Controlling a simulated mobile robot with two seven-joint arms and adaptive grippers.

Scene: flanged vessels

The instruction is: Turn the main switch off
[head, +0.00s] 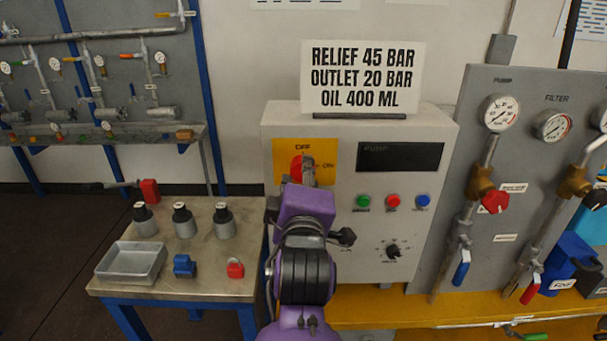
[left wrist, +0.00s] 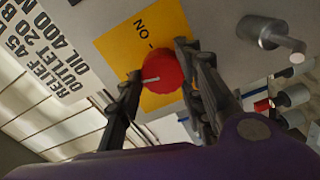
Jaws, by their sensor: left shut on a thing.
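The main switch (head: 296,167) is a red round knob on a yellow plate (head: 325,152), at the upper left of the grey control box. OFF is printed above the knob and ON to its right. My left gripper (head: 308,172) is in front of the switch and covers part of it. In the left wrist view, my left gripper's fingers (left wrist: 155,85) are on either side of the red knob (left wrist: 163,70), shut on it. A pale mark on the knob points left there, roughly towards the OFF side. The OFF label is hidden there. My right gripper is not in view.
The control box (head: 440,140) carries a dark display, coloured buttons and a small black selector (head: 393,250). A gauge panel (head: 540,100) with valves stands to the right. A low table (head: 215,280) at left holds a tray, several weights and small parts.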

